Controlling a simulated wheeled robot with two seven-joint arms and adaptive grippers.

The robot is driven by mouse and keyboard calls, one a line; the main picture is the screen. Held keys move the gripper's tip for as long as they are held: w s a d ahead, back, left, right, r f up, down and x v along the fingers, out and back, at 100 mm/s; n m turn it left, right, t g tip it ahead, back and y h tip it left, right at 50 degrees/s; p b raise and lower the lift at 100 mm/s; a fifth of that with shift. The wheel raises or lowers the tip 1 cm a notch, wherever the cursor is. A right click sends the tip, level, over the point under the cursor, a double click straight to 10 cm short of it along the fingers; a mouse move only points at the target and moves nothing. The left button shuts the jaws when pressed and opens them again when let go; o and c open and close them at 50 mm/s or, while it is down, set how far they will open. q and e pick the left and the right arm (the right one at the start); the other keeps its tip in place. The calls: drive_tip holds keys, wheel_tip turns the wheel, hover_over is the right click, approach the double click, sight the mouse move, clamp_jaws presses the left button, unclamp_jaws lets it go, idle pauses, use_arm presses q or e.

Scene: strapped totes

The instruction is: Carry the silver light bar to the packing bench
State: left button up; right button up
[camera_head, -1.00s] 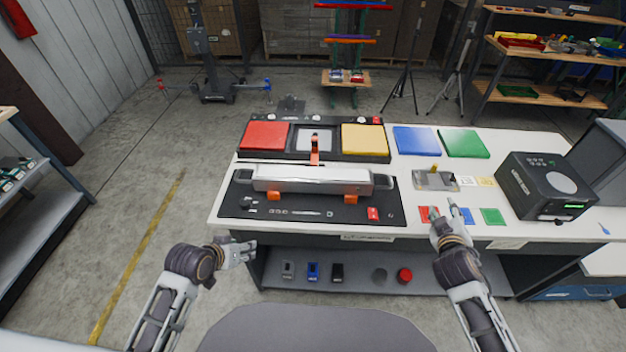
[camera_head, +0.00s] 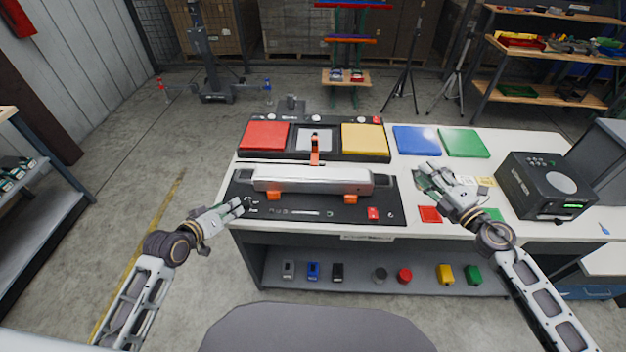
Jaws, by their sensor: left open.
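The silver light bar (camera_head: 312,180) lies lengthwise on a black mat (camera_head: 335,212) on the white-topped bench, resting on orange supports. An orange upright clamp (camera_head: 315,150) stands at its back middle. My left gripper (camera_head: 236,206) is open and empty at the bench's front left corner, just left of and in front of the bar's left end. My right gripper (camera_head: 424,174) is over the bench to the right of the bar's right end, apart from it. It covers part of a small metal fixture there, and its finger gap is too small to judge.
Red (camera_head: 265,135), yellow (camera_head: 365,139), blue (camera_head: 416,140) and green (camera_head: 464,143) pads line the back of the bench. A black box device (camera_head: 540,187) stands at the right. A small red tile (camera_head: 429,214) lies near my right forearm. A lower shelf (camera_head: 330,283) holds small coloured blocks.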

sight(237, 173)
use_arm(q)
drive_tip(key=w+a+r+n+t, duration=0.2)
drive_tip(key=w+a+r, duration=0.1)
drive_tip(key=a, duration=0.1)
drive_tip(key=shift+w+a+r, duration=0.15)
drive_tip(key=shift+w+r, duration=0.05)
drive_tip(key=shift+r, duration=0.1)
use_arm(e)
drive_tip(key=s+d+f+n+g, duration=0.1)
drive_tip(key=d+f+n+g, duration=0.2)
drive_tip(key=f+n+g, duration=0.2)
drive_tip(key=shift+f+n+g+y, duration=0.3)
drive_tip(key=shift+f+n, duration=0.3)
drive_tip(key=shift+f, duration=0.1)
use_arm(q)
drive_tip(key=shift+w, duration=0.15)
use_arm(e)
drive_tip(key=shift+w+a, duration=0.1)
use_arm(q)
drive_tip(key=shift+x, duration=6.8)
use_arm(e)
drive_tip(key=shift+x, duration=6.8)
use_arm(q)
drive_tip(key=shift+r, duration=0.15)
drive_tip(key=shift+c, duration=0.5)
use_arm(e)
drive_tip(key=shift+c, duration=0.5)
